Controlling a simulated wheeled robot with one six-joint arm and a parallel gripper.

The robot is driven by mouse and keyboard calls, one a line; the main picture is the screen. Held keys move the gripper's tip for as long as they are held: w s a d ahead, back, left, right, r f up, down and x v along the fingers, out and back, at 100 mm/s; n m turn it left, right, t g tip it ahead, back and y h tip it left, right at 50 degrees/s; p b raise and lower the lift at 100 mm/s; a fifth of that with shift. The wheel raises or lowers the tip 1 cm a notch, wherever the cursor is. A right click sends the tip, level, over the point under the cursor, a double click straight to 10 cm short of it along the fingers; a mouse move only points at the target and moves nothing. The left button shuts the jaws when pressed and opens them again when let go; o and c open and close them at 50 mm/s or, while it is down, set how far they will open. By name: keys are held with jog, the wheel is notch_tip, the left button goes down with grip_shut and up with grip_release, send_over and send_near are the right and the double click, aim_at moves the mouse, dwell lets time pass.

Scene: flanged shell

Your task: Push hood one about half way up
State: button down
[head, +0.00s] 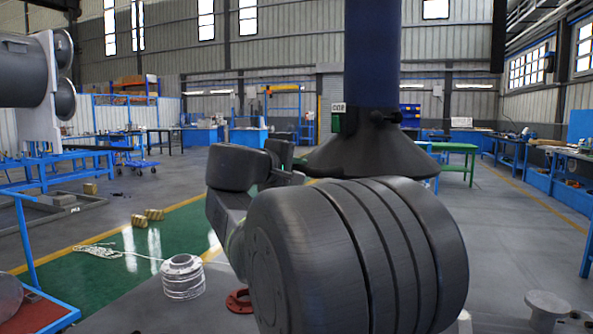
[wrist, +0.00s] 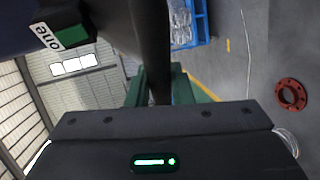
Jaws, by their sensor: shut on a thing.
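Hood one (head: 360,152) is a dark, wide cone under a thick blue duct (head: 372,50), standing upright in the middle of the head view. A small white and green tag (head: 338,107) sits at its neck. In the wrist view the tag (wrist: 62,36) reads "one". My gripper (wrist: 158,88) has its green fingers on either side of a dark bar (wrist: 150,40) of the hood and is shut on it.
A flanged grey shell (head: 22,72) stands at the far left. A red flange ring (head: 240,301) and a ribbed metal part (head: 183,277) lie on the floor. A green table (head: 455,149) and blue benches (head: 560,158) stand to the right. The floor between them is open.

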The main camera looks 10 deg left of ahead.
notch_tip(320, 180, up, 32)
jog(key=p, duration=2.3)
jog(key=shift+f, duration=0.1)
jog(key=c, duration=1.3)
grip_release()
jog(key=shift+s, duration=0.1)
jog(key=b+v, duration=0.2)
jog(key=v, duration=1.1)
jog(key=shift+s+a, duration=0.15)
jog(key=shift+s, duration=0.15)
jog(key=shift+w, duration=0.1)
jog(key=p+x, duration=0.1)
jog(key=x, duration=1.2)
jog(key=shift+w+p, duration=0.35)
jog(key=shift+p, duration=0.05)
jog(key=shift+f, duration=0.1)
